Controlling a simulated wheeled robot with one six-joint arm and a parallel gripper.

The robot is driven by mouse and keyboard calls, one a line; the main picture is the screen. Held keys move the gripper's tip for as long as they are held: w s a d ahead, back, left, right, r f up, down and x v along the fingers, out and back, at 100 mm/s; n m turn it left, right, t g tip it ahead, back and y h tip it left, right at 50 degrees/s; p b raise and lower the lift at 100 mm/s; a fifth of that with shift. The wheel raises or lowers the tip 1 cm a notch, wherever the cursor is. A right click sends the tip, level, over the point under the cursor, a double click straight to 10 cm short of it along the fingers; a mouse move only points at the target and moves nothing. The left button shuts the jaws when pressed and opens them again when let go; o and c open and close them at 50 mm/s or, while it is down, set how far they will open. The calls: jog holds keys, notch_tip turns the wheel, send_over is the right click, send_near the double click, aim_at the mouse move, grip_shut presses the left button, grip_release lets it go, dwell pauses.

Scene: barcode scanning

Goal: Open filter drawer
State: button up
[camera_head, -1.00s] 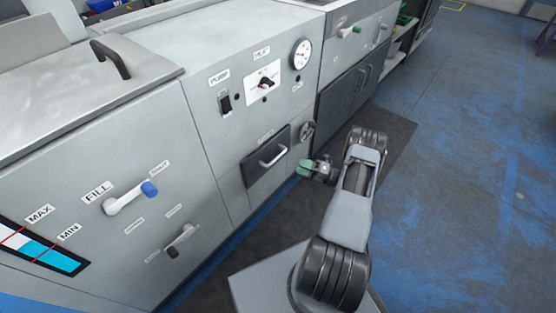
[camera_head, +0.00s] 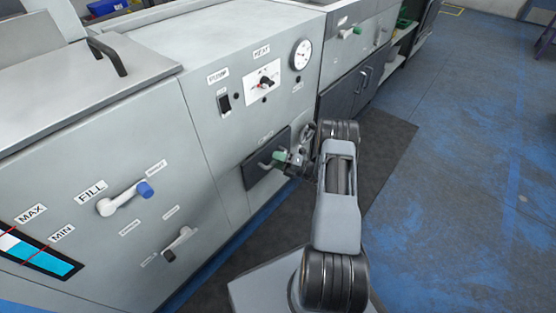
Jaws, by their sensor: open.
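The filter drawer (camera_head: 256,170) is a dark panel low on the front of the grey machine, with a light bar handle (camera_head: 266,163). The drawer looks flush with the machine front. My gripper (camera_head: 278,157), with green fingertips, is open at the right end of the handle. It hides that end of the handle and the drawer's right part. I cannot tell whether the fingers touch the handle or stand around it.
A dark round knob (camera_head: 307,130) sits right of the drawer, close behind my wrist. The fill lever (camera_head: 124,199) with a blue end and a lower lever (camera_head: 178,244) stick out at the left. Dark cabinet doors (camera_head: 345,92) stand farther back. The blue floor at right is clear.

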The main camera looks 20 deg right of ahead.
grip_shut()
dwell(0.4)
jog(key=shift+r, duration=0.1)
